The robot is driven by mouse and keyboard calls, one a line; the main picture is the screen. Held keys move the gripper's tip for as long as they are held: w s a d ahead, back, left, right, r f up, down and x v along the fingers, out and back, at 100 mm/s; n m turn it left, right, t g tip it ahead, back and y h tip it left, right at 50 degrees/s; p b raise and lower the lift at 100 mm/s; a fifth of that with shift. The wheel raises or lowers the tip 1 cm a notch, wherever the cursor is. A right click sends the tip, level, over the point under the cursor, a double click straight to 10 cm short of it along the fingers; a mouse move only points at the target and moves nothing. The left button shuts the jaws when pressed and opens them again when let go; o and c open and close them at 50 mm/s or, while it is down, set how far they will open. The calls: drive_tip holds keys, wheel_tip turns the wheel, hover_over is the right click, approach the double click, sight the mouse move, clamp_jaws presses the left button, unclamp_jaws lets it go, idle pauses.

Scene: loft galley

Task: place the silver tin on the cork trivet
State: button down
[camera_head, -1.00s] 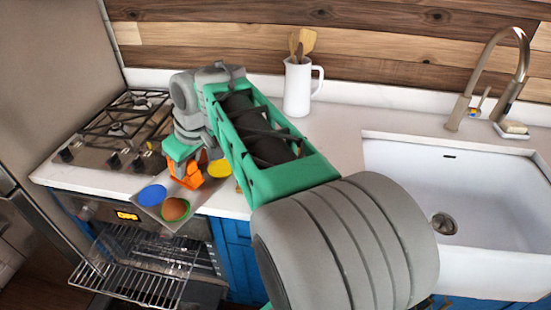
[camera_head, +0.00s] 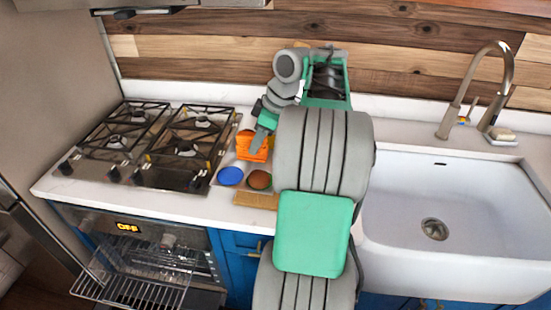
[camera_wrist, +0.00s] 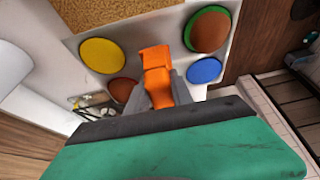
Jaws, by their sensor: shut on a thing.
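My gripper (camera_wrist: 158,92) has its grey fingers on either side of an orange object (camera_wrist: 155,60) and is shut on it. The orange object also shows in the head view (camera_head: 250,149), low over a pale board (camera_wrist: 164,27) with coloured discs. Whether it touches the board I cannot tell. A tan cork surface, which looks like the cork trivet (camera_wrist: 110,18), lies at the top left of the wrist view. It shows as a tan strip in the head view (camera_head: 256,200), near the counter's front edge. I cannot make out a silver tin in either view.
The board carries a blue disc (camera_wrist: 204,70), a yellow disc (camera_wrist: 102,55) and a brown one (camera_wrist: 122,90). A brown round thing (camera_wrist: 209,32) sits on a green disc. The gas hob (camera_head: 165,145) is left, the sink (camera_head: 450,210) right. The oven door below is open.

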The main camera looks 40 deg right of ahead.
drive_tip(key=d+f, duration=0.6)
drive_tip(key=shift+s+d+f, duration=0.15)
drive_tip(key=shift+s+d, duration=0.05)
wheel_tip(320, 180, down, 3)
drive_tip(key=shift+d+r, duration=0.15)
drive_tip(key=shift+f, duration=0.4)
drive_tip(key=c, duration=1.6)
unclamp_jaws()
drive_tip(key=shift+f, duration=0.15)
drive_tip(key=o, duration=0.5)
